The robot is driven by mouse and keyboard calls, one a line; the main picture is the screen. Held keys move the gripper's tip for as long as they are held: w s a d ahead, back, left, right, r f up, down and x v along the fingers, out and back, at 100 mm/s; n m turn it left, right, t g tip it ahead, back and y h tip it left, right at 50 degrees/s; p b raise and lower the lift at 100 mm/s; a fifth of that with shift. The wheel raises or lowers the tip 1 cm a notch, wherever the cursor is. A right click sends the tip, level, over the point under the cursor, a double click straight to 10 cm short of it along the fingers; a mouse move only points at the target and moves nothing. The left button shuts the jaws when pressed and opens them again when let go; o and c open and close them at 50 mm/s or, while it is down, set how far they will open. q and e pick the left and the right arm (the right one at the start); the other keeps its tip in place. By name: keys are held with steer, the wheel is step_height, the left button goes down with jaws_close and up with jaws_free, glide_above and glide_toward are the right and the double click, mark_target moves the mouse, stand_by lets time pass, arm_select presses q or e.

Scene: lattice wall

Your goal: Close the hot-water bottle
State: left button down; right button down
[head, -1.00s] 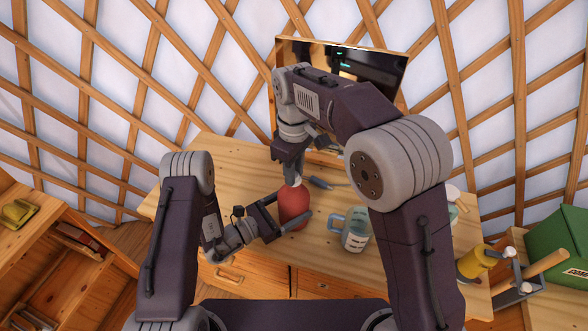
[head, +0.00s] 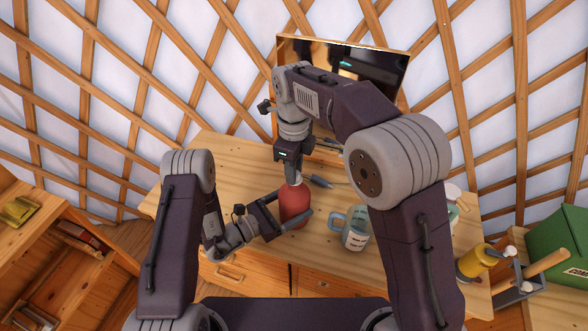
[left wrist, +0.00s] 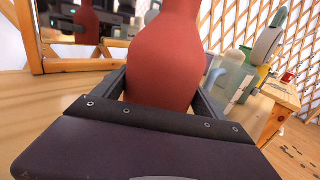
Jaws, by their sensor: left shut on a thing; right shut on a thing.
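The red hot-water bottle (head: 295,204) stands upright on the wooden table. My left gripper (head: 292,218) is shut around its body from the left. In the left wrist view the bottle (left wrist: 165,65) sits between the two fingers, its top cut off by the frame. My right gripper (head: 294,176) points straight down over the bottle's mouth and is shut on a small pale cap (head: 295,180). The cap is mostly hidden by the fingers and looks to be at the bottle's neck; I cannot tell how far it is seated.
A dark-handled tool (head: 320,181) lies behind the bottle. The table's left part (head: 215,160) is clear.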

steer(key=m, duration=0.5)
steer(key=c, duration=1.2)
jaws_free()
steer(key=shift+o, duration=0.2)
steer(key=shift+r, duration=2.25)
steer(key=shift+o, duration=0.3)
